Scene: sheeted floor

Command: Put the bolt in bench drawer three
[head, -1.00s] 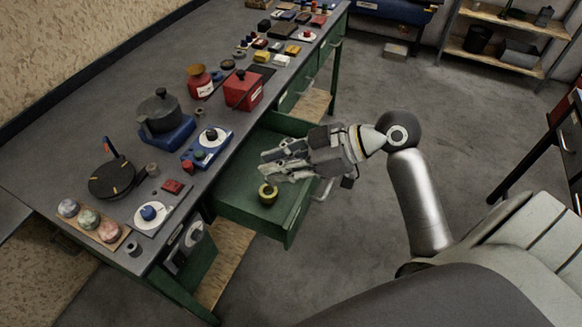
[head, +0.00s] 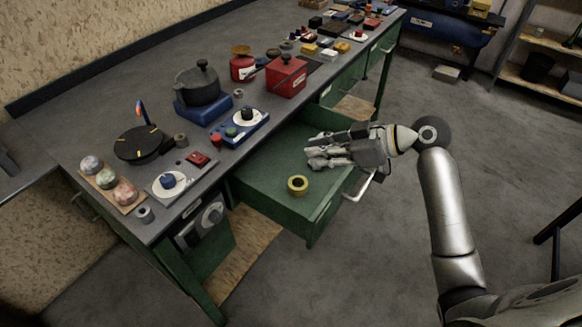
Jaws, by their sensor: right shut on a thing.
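My right gripper (head: 318,157) is over the open green drawer (head: 262,188) of the bench, its fingers pointing left. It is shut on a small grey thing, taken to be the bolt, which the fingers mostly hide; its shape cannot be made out. A yellow ring-shaped roll (head: 298,185) lies on the drawer floor, in front of the fingers and apart from them. The drawer's pale handle (head: 361,187) is below my wrist. My left gripper is not in view.
On the bench top (head: 105,124) stand a dark pot (head: 197,88) on a blue base, a red box (head: 286,78), a blue switch panel (head: 241,128) and a black disc (head: 138,144). Many small parts lie farther back.

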